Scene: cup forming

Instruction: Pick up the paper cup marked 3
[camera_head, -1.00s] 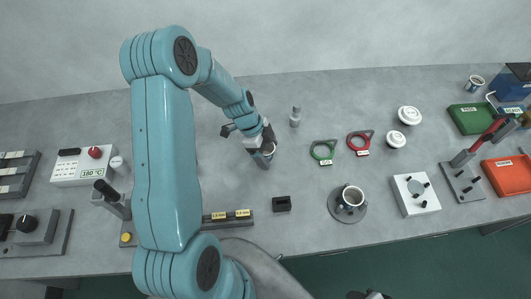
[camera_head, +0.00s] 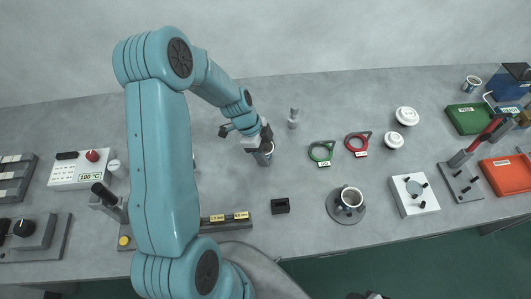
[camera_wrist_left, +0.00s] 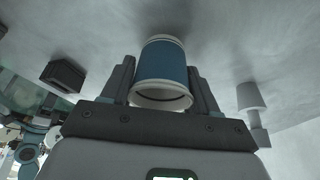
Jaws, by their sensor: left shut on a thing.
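My left gripper (camera_head: 263,146) is shut on a paper cup (camera_head: 266,157) in the middle of the grey table. In the left wrist view the cup (camera_wrist_left: 163,70) has a blue band and pale ends. It sits between the two fingers (camera_wrist_left: 160,88), with its open rim towards the camera. I see no number on it, so the mark 3 cannot be confirmed. I cannot tell whether its base touches the table. My right gripper does not show clearly in any view.
A grey peg-like piece (camera_head: 293,119) stands right of the cup. A small black block (camera_head: 281,206) and a cup on a round base (camera_head: 346,211) are nearer the front edge.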

